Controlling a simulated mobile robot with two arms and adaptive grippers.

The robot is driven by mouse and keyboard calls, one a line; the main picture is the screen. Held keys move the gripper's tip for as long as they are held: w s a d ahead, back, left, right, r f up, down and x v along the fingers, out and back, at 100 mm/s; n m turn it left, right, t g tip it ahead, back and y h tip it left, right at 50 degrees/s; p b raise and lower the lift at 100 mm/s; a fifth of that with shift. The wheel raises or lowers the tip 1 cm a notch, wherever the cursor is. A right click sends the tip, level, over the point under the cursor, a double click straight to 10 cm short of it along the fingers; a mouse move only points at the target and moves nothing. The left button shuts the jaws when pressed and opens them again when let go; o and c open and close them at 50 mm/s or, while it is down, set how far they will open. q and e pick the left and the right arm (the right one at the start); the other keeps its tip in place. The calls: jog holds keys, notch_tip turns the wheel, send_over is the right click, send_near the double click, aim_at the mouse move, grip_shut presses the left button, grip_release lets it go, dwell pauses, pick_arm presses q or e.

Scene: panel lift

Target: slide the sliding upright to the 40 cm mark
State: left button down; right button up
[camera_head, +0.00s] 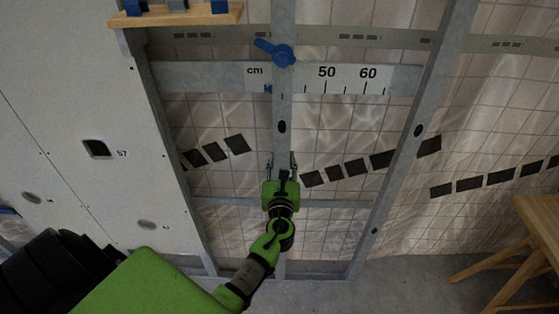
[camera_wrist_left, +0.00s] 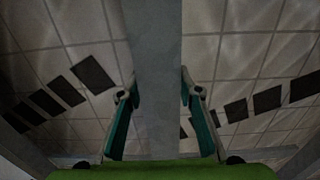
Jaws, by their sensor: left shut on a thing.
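The sliding upright (camera_head: 282,105) is a grey metal post in the middle of the frame, crossing in front of the white cm scale (camera_head: 345,78). The numbers 50 and 60 show to its right; the part of the scale behind it is hidden. My left gripper (camera_head: 282,172) is shut on the upright below the scale. In the left wrist view, its fingers (camera_wrist_left: 159,92) lie either side of the upright (camera_wrist_left: 155,60). My right gripper is out of view.
A white panel (camera_head: 70,110) fills the left side, with a wooden shelf (camera_head: 175,17) holding blue things above. A slanted grey post (camera_head: 405,150) stands right of the upright. A wooden stool or table (camera_head: 540,215) is at lower right.

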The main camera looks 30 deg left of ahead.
pick_arm(q)
jog(key=w+d, duration=0.2)
jog(key=d, duration=0.2)
jog(key=shift+w+d, duration=0.35)
jog(key=shift+w, duration=0.05)
jog(key=c, duration=1.5)
grip_release()
jog(key=shift+a, duration=0.1)
jog(key=shift+o, duration=0.3)
jog(key=shift+s, duration=0.1)
jog(key=v, duration=1.2)
jog(key=shift+a, duration=0.15)
